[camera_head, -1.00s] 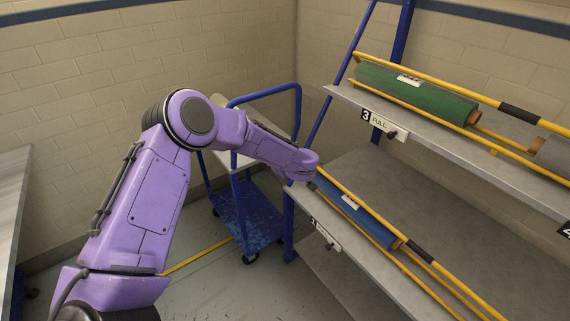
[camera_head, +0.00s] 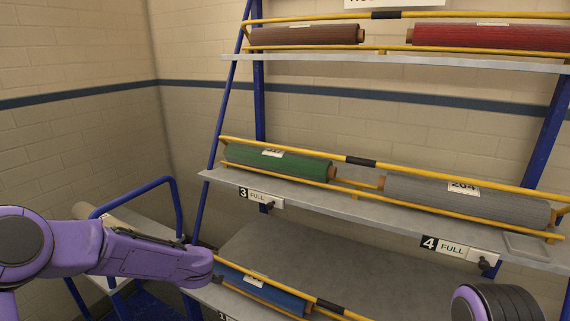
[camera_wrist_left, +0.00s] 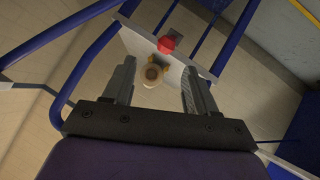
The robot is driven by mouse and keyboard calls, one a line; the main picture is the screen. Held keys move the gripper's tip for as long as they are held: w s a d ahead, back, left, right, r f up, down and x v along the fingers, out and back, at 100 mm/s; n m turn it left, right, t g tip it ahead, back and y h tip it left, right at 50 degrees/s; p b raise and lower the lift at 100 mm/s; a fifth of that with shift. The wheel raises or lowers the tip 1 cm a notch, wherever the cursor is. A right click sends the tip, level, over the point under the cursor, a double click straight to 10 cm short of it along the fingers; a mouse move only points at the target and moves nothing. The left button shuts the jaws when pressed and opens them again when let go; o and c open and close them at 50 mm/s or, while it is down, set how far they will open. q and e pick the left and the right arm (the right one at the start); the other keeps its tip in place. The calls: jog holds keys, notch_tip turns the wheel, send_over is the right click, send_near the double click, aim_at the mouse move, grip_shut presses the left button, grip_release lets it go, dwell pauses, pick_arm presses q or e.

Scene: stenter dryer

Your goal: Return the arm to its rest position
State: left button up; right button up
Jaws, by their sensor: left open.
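My left arm (camera_head: 140,258) comes in from the left in the head view, its purple forearm ending in front of the lower shelf's blue roll (camera_head: 262,288). The fingers of my left gripper do not show clearly there. In the left wrist view my left gripper (camera_wrist_left: 158,85) has its two dark fingers spread apart, with nothing held between them. Beyond the fingers are a pale roll end (camera_wrist_left: 152,76) and a red object (camera_wrist_left: 167,45), apart from the gripper. A dark ribbed round part (camera_head: 497,303) at the bottom right seems to be my right arm; its gripper is not visible.
A blue-framed rack holds a green roll (camera_head: 277,162) and a grey roll (camera_head: 465,198) on the middle shelf (camera_head: 360,205), brown (camera_head: 305,36) and red (camera_head: 490,37) rolls above. A cart with a blue handle (camera_head: 135,185) stands at left, close behind my arm.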

pick_arm(q)
jog(key=s+d+f+m+h, duration=0.2)
jog(key=s+d+f+m, duration=0.1)
jog(key=s+f, duration=0.65)
jog(key=s+d+f+m+h, duration=0.1)
jog(key=s+d+f+m, duration=0.1)
jog(key=s+f, duration=0.8)
jog(key=s+f+m+g, duration=0.1)
jog(key=s+f+g, duration=0.1)
jog(key=s, duration=0.8)
jog(key=s+f+m+g+h, duration=0.1)
jog(key=s+f+m+g, duration=0.1)
jog(key=s, duration=0.9)
jog(key=shift+s+a+m, duration=0.2)
jog(key=shift+s+m, duration=0.05)
jog(key=shift+m, duration=0.05)
